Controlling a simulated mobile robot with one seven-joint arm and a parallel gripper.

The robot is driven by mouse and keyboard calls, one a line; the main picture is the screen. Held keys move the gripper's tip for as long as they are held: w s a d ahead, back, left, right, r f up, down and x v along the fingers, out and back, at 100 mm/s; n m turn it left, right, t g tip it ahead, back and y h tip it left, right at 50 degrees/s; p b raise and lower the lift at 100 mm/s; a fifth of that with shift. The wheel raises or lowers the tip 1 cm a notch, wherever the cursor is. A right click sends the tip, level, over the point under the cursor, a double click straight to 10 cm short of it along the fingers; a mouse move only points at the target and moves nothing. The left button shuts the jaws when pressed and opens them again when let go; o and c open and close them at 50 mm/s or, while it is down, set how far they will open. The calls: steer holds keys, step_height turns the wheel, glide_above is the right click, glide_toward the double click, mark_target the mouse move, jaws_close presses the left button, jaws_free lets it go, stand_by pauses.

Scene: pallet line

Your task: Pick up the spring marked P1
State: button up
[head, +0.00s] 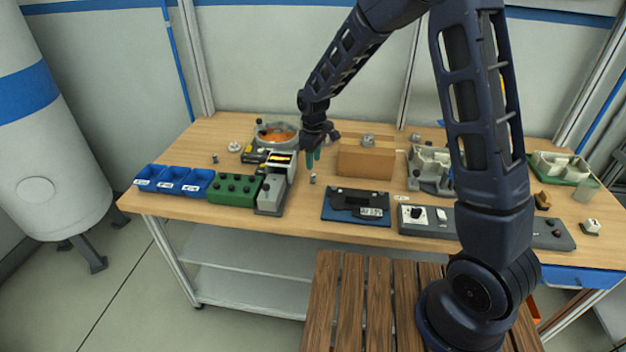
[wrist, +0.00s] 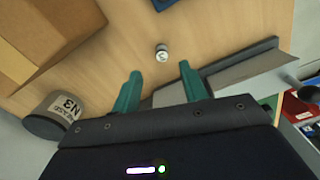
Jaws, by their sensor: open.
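A small silvery cylindrical piece, which looks like a spring, stands on the wooden table (head: 300,205) below my gripper (head: 314,157) in the head view (head: 313,178). In the wrist view the piece (wrist: 162,53) shows just beyond the gap between my two teal fingertips (wrist: 160,72). My gripper is open and empty, apart from the piece and above the table. A similar small piece (head: 214,158) stands at the table's left, behind the blue bins. I cannot read a P1 mark on either piece.
Left of my gripper are a grey device (head: 271,193), a green block (head: 235,188) and blue bins (head: 172,180). A brown box (head: 366,160) is to the right. A dark blue tray (head: 345,208) lies in front. A grease can (wrist: 58,115) shows in the wrist view.

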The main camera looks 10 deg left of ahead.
mark_target(313, 175)
steer(key=shift+s+a+f, duration=0.1)
steer(key=shift+s+f, duration=0.05)
steer(key=shift+f, duration=3.3)
jaws_close()
steer(key=shift+r, duration=0.15)
